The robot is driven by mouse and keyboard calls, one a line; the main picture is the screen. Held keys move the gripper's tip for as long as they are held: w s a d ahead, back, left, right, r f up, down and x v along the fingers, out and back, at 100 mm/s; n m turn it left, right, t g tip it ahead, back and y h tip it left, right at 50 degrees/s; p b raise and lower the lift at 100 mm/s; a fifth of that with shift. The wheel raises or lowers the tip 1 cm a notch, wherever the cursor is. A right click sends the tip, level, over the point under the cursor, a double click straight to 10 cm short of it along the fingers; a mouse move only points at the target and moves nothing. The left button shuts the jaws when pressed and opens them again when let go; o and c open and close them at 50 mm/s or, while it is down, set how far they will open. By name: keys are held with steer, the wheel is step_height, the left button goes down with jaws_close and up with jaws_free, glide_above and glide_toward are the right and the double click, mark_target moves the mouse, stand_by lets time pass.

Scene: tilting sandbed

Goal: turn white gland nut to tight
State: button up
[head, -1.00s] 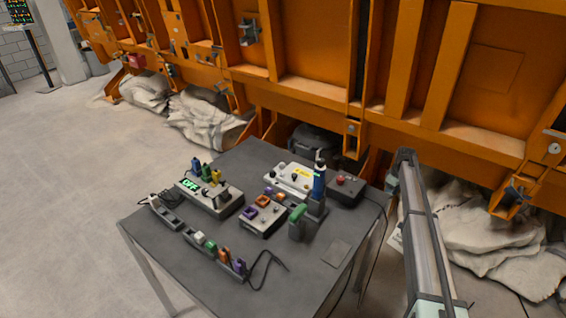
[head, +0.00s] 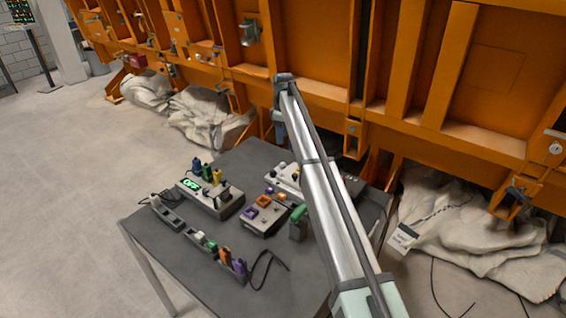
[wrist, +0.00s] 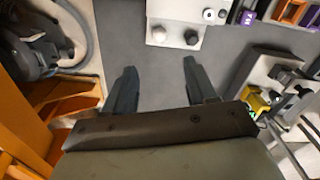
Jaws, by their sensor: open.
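My gripper (wrist: 159,64) is open and empty in the wrist view, its two dark fingers apart above the grey tabletop. Ahead of the fingers stands a white-topped box (wrist: 179,12). A round white knob-like part (wrist: 159,34) sits on its near edge, roughly in line with the gap between the fingers. It may be the white gland nut, but I cannot tell for sure. A dark round part (wrist: 191,37) sits beside it. In the head view the white-topped box (head: 279,174) is partly hidden by my arm. No tight mark can be read.
A box with a green "OFF" display (head: 207,200) and coloured plugs stands at left. A box with purple and orange parts (head: 263,219) stands nearer. Trays of coloured pieces (head: 197,239) line the front left edge. An orange steel wall (head: 400,110) rises behind the table.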

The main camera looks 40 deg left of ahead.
mark_target(283, 163)
step_height(283, 163, down, 14)
steer(key=shift+r, duration=0.2)
stand_by(0.4)
steer(key=shift+c, duration=0.3)
jaws_close()
steer(key=shift+m, duration=0.4)
steer(key=m, duration=0.5)
steer(key=shift+m, duration=0.3)
steer(key=m, duration=0.5)
steer(key=shift+m, duration=0.3)
